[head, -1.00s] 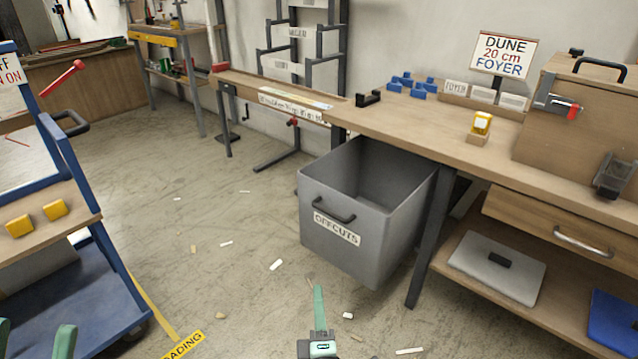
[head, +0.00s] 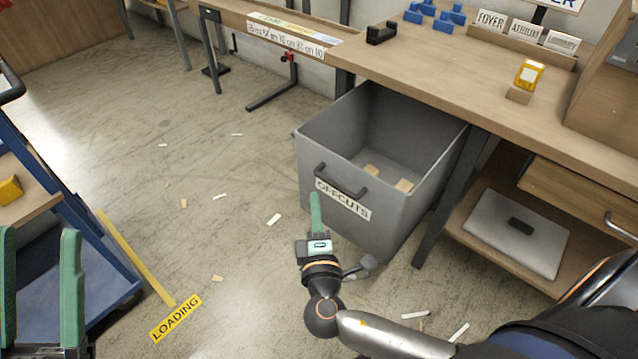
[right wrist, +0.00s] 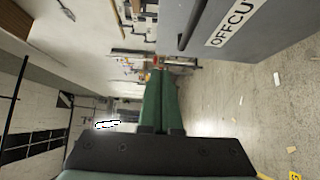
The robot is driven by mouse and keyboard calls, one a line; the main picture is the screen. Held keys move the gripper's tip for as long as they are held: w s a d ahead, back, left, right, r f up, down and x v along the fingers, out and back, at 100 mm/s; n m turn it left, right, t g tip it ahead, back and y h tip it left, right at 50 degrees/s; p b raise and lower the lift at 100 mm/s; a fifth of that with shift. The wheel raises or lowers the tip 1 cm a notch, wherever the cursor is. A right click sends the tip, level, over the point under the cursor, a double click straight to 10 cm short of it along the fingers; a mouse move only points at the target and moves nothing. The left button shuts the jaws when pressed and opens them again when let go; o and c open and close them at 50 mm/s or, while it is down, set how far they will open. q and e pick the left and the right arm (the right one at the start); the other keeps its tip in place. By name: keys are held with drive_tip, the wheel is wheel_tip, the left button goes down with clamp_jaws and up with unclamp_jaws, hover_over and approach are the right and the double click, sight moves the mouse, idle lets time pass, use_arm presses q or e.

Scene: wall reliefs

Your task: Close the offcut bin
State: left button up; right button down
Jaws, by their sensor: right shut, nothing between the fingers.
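The offcut bin (head: 393,221) is a grey box labelled OFFCUTS, pulled out from under the workbench, its top open and a few wood pieces inside. Its dark handle (head: 340,184) is on the front face, and part of that face also shows in the right wrist view (right wrist: 258,50). My right gripper (head: 314,196) is shut and empty, just in front of the bin's front, below and left of the handle. In the right wrist view its green fingers (right wrist: 158,74) lie together, apart from the handle. My left gripper (head: 38,238) is open and empty at the lower left.
The workbench (head: 440,88) runs above the bin, with a leg (head: 452,200) just right of it. A blue cart (head: 75,260) stands at the left. The floor between them is free except for scattered offcuts and yellow LOADING tape (head: 175,318).

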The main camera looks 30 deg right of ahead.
drive_tip(key=b, duration=0.2)
approach(324, 152)
drive_tip(key=w+a, duration=0.2)
drive_tip(key=w, duration=0.2)
drive_tip(key=d, duration=0.1)
drive_tip(key=w+d, duration=0.1)
drive_tip(key=d, duration=0.1)
drive_tip(key=shift+w, duration=0.1)
drive_tip(key=shift+w+d, duration=0.25)
drive_tip(key=shift+d, duration=0.25)
use_arm(q)
wheel_tip(324, 152, down, 3)
drive_tip(key=shift+d+r, duration=0.15)
use_arm(e)
drive_tip(key=shift+d, duration=0.1)
